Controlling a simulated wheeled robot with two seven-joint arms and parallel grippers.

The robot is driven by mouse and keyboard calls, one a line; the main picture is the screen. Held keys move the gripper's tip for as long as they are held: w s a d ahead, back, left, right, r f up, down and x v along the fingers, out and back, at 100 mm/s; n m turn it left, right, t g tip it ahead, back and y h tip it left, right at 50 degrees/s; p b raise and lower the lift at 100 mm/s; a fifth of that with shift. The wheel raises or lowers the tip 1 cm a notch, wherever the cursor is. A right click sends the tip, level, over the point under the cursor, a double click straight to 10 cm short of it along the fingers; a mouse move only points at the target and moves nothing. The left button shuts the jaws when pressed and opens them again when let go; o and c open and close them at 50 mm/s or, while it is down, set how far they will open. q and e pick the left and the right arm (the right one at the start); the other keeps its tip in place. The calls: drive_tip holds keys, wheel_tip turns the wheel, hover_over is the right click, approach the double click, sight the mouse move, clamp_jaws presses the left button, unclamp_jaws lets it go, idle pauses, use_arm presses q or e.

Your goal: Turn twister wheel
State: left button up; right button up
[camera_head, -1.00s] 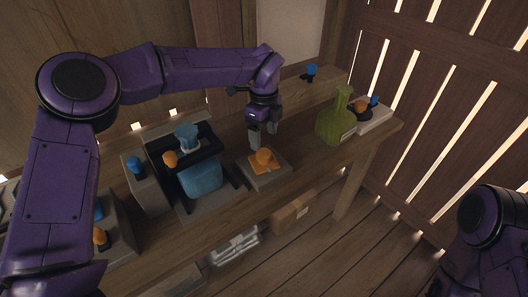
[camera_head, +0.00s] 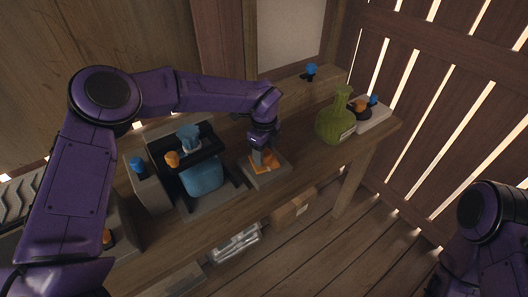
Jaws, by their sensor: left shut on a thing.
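A small orange wheel (camera_head: 271,167) sits on a square grey base (camera_head: 268,179) near the middle of the wooden bench. My left gripper (camera_head: 265,157) reaches down over it from above. Its fingers are shut on the orange wheel and hide part of it. Part of my right arm shows at the lower right, but its gripper is out of the picture.
Left of the wheel stands a dark device with a blue container (camera_head: 203,177) and blue and orange knobs. A green flask (camera_head: 336,124) and a white box (camera_head: 374,118) with knobs stand to the right. A cardboard box (camera_head: 292,208) lies beneath the bench.

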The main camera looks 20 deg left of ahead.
use_arm(q)
drive_tip(key=shift+m, duration=0.3)
drive_tip(key=m, duration=0.4)
drive_tip(key=shift+r+m+p, duration=0.1)
drive_tip(key=shift+m+p, duration=0.2)
drive_tip(key=m+p, duration=0.1)
drive_tip(key=m, duration=0.4)
drive_tip(key=m+p, duration=0.2)
drive_tip(key=m, duration=0.3)
drive_tip(key=shift+w+r+m, duration=0.1)
drive_tip(key=shift+m, duration=0.3)
drive_tip(key=m+p, duration=0.1)
drive_tip(key=m, duration=0.4)
drive_tip(key=o, duration=0.8)
drive_tip(key=shift+d, duration=0.1)
drive_tip(key=shift+o, duration=1.1)
